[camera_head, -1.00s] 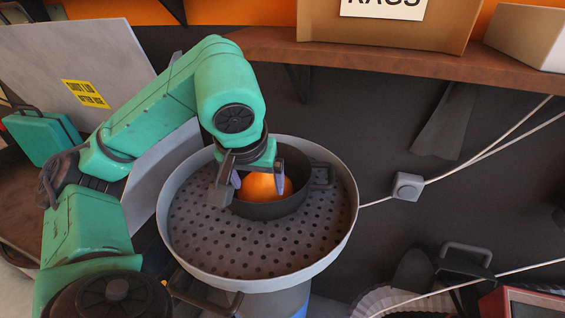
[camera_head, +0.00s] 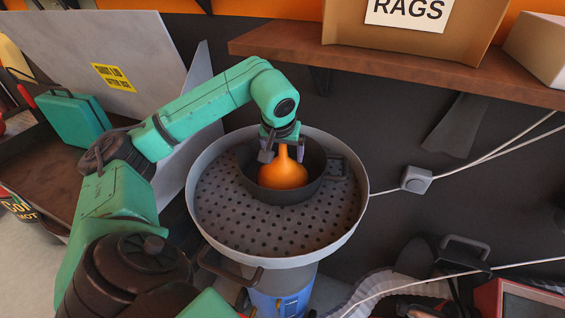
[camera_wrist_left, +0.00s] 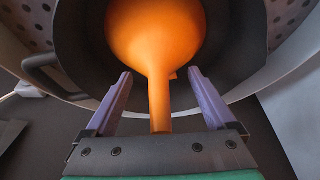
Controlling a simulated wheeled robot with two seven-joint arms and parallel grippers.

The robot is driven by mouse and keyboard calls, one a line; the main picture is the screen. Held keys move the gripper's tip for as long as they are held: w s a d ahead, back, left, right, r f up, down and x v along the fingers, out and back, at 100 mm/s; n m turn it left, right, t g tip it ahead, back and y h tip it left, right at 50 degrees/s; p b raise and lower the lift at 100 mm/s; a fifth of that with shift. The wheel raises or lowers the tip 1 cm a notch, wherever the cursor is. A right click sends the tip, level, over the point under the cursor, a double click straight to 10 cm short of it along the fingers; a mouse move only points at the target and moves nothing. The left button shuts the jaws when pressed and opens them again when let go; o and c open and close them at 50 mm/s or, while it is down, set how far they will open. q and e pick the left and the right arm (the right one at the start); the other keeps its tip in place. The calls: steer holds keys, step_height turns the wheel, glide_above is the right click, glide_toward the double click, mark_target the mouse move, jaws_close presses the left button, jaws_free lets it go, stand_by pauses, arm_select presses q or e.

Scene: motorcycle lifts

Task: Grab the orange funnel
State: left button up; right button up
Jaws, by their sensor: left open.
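The orange funnel (camera_head: 284,172) sits in a dark pot, its wide part down and its narrow spout pointing up. My left gripper (camera_head: 283,155) is over the pot with its fingers on either side of the spout. In the left wrist view, the funnel (camera_wrist_left: 155,35) has its spout running between the two open purple fingers (camera_wrist_left: 160,98), with a gap on each side. The fingers do not appear to touch it. My right gripper is not in view.
The dark pot (camera_head: 290,194) with side handles stands in a round grey perforated basin (camera_head: 230,215). A wooden shelf (camera_head: 400,66) with a rags box (camera_head: 410,30) overhangs behind. A grey panel (camera_head: 95,60) and green case (camera_head: 72,122) are at left.

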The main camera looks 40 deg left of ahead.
arm_select(q)
steer(key=shift+d, duration=0.1)
jaws_close()
